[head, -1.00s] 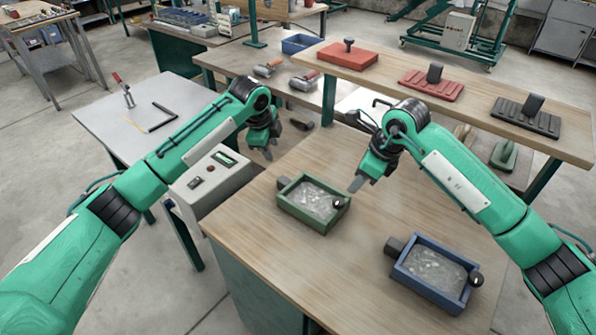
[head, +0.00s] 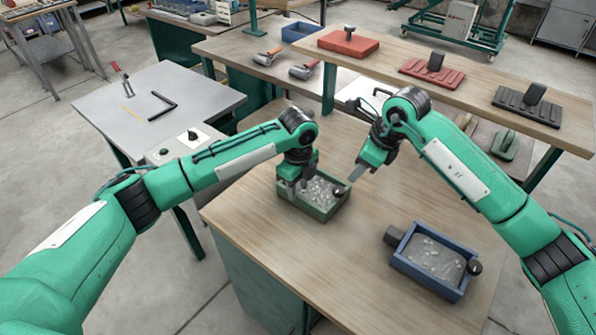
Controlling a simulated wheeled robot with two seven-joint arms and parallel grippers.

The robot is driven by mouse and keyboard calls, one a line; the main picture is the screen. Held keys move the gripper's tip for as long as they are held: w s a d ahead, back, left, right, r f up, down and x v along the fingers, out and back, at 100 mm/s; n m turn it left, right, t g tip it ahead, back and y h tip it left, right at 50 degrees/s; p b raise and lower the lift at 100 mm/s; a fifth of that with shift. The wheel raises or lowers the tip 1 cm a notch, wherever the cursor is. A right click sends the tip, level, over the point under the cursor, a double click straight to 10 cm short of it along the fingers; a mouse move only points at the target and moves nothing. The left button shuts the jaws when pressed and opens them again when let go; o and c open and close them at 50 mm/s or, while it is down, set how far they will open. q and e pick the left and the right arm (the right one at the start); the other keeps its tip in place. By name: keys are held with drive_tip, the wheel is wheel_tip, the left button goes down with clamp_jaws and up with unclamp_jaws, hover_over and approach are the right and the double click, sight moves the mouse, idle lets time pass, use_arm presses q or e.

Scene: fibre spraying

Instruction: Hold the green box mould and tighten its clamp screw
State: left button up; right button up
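The green box mould (head: 325,212) sits on the wooden bench, with grey fibrous material inside. Its black clamp screw knob (head: 338,194) is on the right side. My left gripper (head: 291,192) is down at the mould's left end, with its fingers at the lug there. The lug is hidden, and I cannot tell whether the fingers are closed on it. My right gripper (head: 356,174) is above and behind the knob, apart from it. Its finger opening is too small to judge.
A raised shelf (head: 470,80) behind holds a red block (head: 348,43) and two stamp-like tools. The bench front is clear.

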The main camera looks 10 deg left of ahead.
sight(298, 195)
use_arm(q)
drive_tip(key=shift+f, duration=2.35)
clamp_jaws()
drive_tip(key=shift+r, duration=0.1)
